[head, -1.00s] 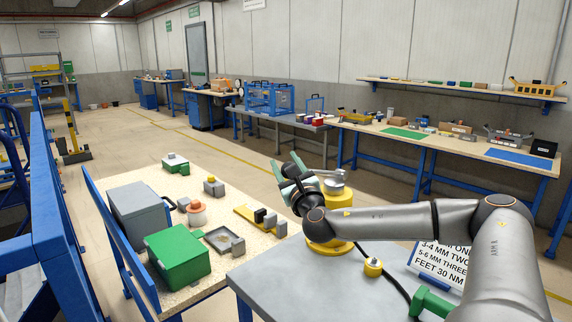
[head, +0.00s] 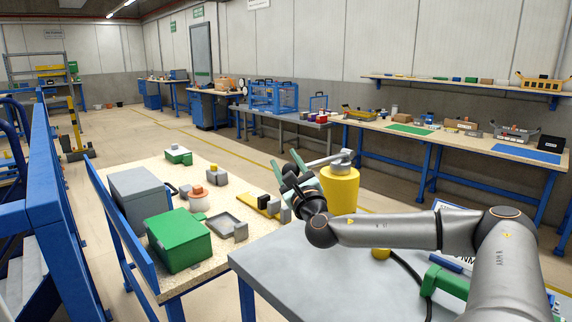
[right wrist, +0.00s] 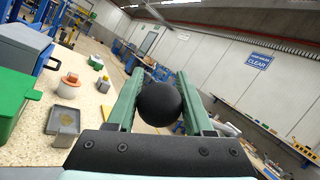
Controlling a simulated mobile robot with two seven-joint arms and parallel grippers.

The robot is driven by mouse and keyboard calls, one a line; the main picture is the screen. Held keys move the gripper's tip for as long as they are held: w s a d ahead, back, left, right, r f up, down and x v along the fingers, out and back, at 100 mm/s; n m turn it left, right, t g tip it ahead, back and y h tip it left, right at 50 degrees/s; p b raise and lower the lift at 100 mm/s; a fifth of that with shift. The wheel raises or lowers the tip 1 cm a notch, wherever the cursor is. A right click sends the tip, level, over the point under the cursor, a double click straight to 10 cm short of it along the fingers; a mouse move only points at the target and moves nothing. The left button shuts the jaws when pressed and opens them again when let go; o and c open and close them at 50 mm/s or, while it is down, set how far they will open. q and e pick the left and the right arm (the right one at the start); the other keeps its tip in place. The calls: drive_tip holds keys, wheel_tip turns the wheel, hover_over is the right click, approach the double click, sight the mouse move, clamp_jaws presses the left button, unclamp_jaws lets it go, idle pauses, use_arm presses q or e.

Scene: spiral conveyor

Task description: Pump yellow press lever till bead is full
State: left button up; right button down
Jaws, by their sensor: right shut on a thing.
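The yellow press (head: 341,190) stands on the grey table, with a grey metal cap (head: 340,162) on top. Its metal lever (head: 322,160) reaches left from the cap towards my right gripper (head: 287,168). In the right wrist view, the green fingers of my right gripper (right wrist: 158,88) are shut on a round black knob (right wrist: 158,104), which sits between them. My arm covers the lower part of the press in the head view. The bead cannot be made out. My left gripper is not in view.
The grey table (head: 285,265) also carries a green block (head: 447,282) and a black cable (head: 412,272). At left, a speckled bench (head: 165,283) holds a green box (head: 178,240), a grey box (head: 138,197) and small parts. A blue rail (head: 48,200) runs along the far left.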

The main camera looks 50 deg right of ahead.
drive_tip(key=shift+f, duration=0.6)
drive_tip(key=shift+c, duration=2.3)
unclamp_jaws()
drive_tip(key=shift+o, duration=0.8)
drive_tip(key=shift+r, duration=0.1)
drive_tip(key=shift+r, duration=0.1)
drive_tip(key=shift+s+a+p, duration=0.35)
drive_tip(key=shift+s+p, duration=0.3)
drive_tip(key=shift+s, duration=0.1)
drive_tip(key=p+v, duration=0.1)
drive_tip(key=v, duration=1)
